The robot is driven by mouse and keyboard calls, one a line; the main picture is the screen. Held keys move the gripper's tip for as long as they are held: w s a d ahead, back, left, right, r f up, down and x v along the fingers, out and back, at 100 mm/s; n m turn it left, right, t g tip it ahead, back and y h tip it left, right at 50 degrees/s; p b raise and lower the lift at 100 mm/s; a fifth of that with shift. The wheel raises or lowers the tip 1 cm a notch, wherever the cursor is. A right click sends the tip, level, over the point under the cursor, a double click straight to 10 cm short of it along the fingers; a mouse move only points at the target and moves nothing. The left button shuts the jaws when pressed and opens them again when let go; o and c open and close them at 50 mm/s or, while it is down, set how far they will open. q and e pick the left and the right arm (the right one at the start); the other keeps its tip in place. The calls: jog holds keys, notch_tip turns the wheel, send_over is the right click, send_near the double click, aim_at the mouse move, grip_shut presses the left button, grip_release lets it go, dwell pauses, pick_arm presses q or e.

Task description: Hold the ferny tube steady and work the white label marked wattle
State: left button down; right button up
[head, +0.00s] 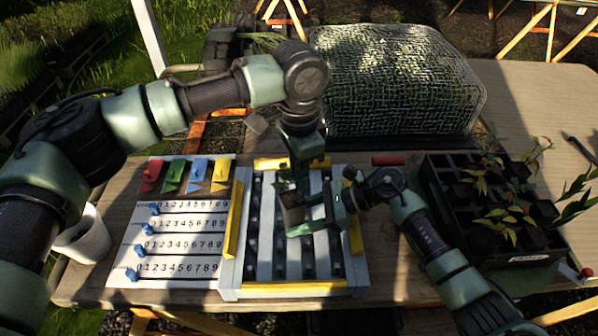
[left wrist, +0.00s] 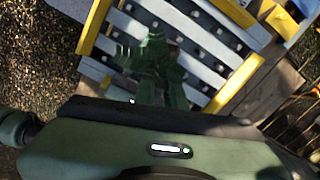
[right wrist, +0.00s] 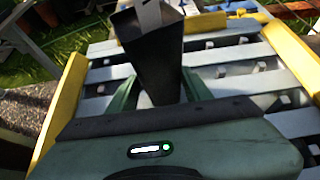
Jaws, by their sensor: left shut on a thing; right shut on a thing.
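A dark tapered tube (right wrist: 150,48) stands upright between the fingers of my right gripper (right wrist: 152,95), above the slatted rack. My right gripper (head: 318,222) is shut on it. A white label (right wrist: 152,12) shows at the tube's top edge; its writing cannot be read. My left gripper (head: 298,180) comes down from above over the tube and is shut at its top, apparently on the label; the contact itself is hidden. In the left wrist view, green ferny leaves (left wrist: 128,57) show by my left gripper (left wrist: 160,75).
The slatted rack (head: 297,284) has yellow rails. A number board (head: 172,282) with coloured tags lies to its left, beside a white cup (head: 84,240). A black tray (head: 440,205) of seedlings stands right. A mesh-covered box (head: 395,80) is behind.

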pick_arm(q)
jog(key=shift+f, duration=0.2)
jog(key=c, duration=1.4)
grip_release()
jog(key=shift+r, duration=0.1)
notch_tip(320, 180, up, 12)
jog(key=shift+f, duration=0.1)
pick_arm(e)
jog(key=o, duration=1)
jog(key=shift+o, duration=0.2)
